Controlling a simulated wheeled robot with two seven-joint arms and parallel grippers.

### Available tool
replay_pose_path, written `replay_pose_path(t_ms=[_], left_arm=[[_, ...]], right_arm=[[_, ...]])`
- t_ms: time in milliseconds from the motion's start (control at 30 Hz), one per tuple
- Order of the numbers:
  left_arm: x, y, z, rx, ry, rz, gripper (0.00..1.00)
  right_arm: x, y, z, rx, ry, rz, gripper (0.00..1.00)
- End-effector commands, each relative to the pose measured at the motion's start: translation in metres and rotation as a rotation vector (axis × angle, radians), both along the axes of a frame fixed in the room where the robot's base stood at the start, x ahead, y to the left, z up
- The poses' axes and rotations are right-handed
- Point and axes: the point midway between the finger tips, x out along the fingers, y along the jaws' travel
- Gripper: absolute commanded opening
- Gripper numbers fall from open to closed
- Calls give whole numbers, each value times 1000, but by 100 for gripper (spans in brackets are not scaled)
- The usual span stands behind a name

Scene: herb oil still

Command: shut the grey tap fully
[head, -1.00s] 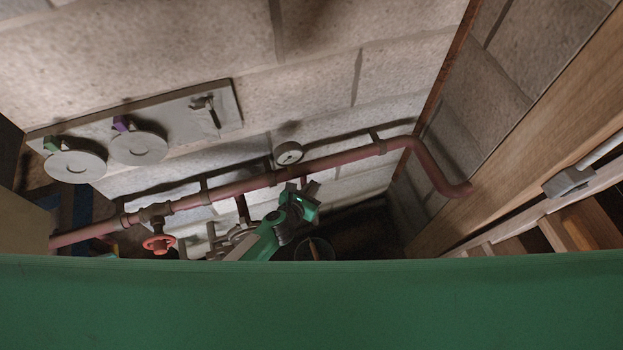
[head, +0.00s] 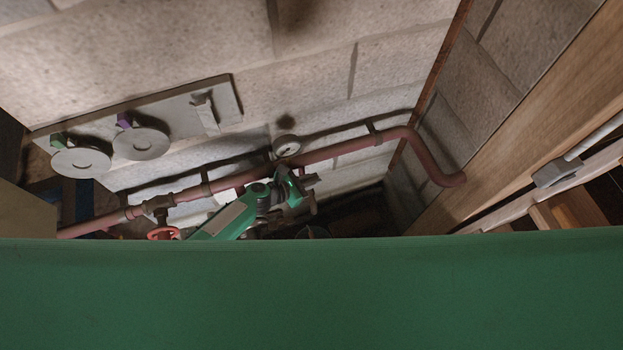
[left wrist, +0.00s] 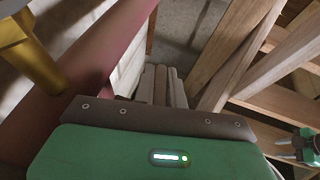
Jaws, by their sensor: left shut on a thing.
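My left gripper (head: 308,181) is just below the pink-red pipe near the gauge in the head view, its fingers pointing right. In the left wrist view its fingers (left wrist: 146,86) are close together beyond the brown palm edge. They are shut on a narrow grey piece (left wrist: 161,84) between them, which looks like the handle of the grey tap. The rest of the tap is hidden, and its turn angle cannot be read. My right gripper (left wrist: 297,147) seems to show small at the lower right of the left wrist view; its jaw state is unclear.
The pink-red pipe (head: 345,151) runs along the block wall, with a round gauge (head: 286,145) and a red handwheel (head: 163,232). A grey panel (head: 180,117) carries round plates. Timber beams (left wrist: 240,50) stand right. My green body covers the bottom of the head view.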

Motion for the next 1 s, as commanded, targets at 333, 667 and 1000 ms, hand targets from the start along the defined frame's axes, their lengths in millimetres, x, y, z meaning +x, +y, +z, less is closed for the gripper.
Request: replay_pose_path(t_ms=[333, 667, 1000], left_arm=[[0, 0, -1, 1, 1, 0, 18], [0, 0, 0, 0, -1, 0, 34], [-15, 26, 11, 2, -1, 0, 34]], right_arm=[[0, 0, 0, 0, 0, 0, 34], [0, 0, 0, 0, 0, 1, 34], [0, -1, 1, -1, 0, 1, 34]])
